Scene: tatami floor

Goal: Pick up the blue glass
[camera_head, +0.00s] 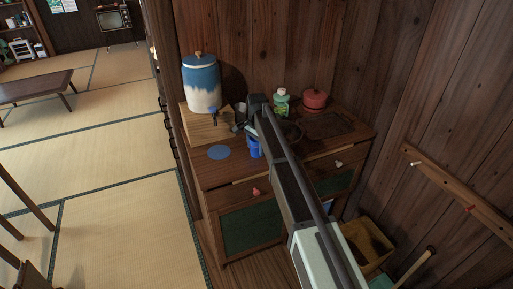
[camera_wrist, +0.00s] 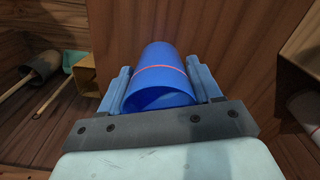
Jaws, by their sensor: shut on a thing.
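The blue glass (camera_wrist: 163,77) is a blue cylinder with a thin red band. In the wrist view it sits between the two blue fingers of my gripper (camera_wrist: 162,90), which is shut on it. In the head view the blue glass (camera_head: 255,147) shows in part beside the dark end of my arm, above the wooden cabinet. My gripper is largely hidden there behind my own arm. I cannot tell from the head view whether the glass touches the cabinet top.
A yellow bin (camera_head: 368,243) stands at the lower right. Wooden walls close the back and right.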

